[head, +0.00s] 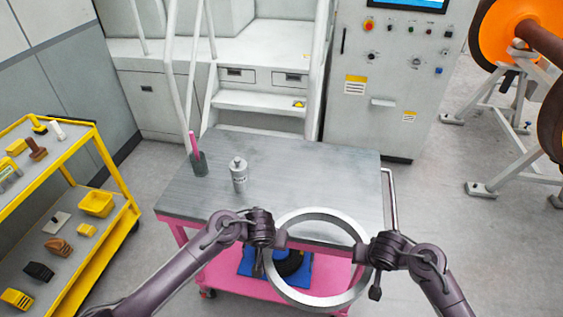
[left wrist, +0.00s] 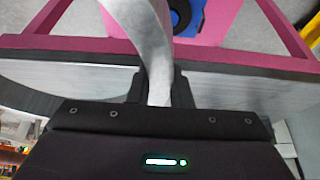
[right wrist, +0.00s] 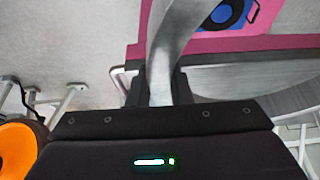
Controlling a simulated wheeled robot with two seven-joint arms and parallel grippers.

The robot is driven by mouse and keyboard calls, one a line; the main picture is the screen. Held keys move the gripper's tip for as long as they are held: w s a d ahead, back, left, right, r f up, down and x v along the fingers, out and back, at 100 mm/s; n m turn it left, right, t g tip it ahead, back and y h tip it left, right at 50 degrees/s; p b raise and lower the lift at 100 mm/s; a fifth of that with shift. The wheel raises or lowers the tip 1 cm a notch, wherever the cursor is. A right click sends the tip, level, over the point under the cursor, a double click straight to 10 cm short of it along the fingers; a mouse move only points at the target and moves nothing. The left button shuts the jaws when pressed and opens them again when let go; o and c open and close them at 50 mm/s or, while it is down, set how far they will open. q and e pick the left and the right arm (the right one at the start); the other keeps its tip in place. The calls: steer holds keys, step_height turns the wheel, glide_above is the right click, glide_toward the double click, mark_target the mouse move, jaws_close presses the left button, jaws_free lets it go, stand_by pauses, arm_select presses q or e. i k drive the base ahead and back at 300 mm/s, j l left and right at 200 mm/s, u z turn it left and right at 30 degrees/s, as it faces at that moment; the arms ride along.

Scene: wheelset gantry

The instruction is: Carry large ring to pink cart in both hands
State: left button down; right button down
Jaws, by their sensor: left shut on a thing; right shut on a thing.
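The large ring (head: 318,300) is a grey metal hoop. Both my grippers hold it, one on each side, in front of the pink cart. My left gripper (head: 277,240) is shut on its left side, and my right gripper (head: 364,252) is shut on its right side. The ring also shows between the fingers in the left wrist view (left wrist: 155,60) and in the right wrist view (right wrist: 165,50). The pink cart (head: 222,272) has a grey top (head: 300,160). The ring's far part overlaps the cart's near edge in the head view; I cannot tell its height above the top.
A grey bottle (head: 239,176) and a dark cup (head: 199,164) with a pink item stand on the left of the cart top. Its right part is clear. A blue item with a black ring (head: 290,264) lies on the lower shelf. A yellow trolley (head: 105,235) stands left.

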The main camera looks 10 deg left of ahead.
mark_target(326, 188)
steer(key=i, duration=1.05)
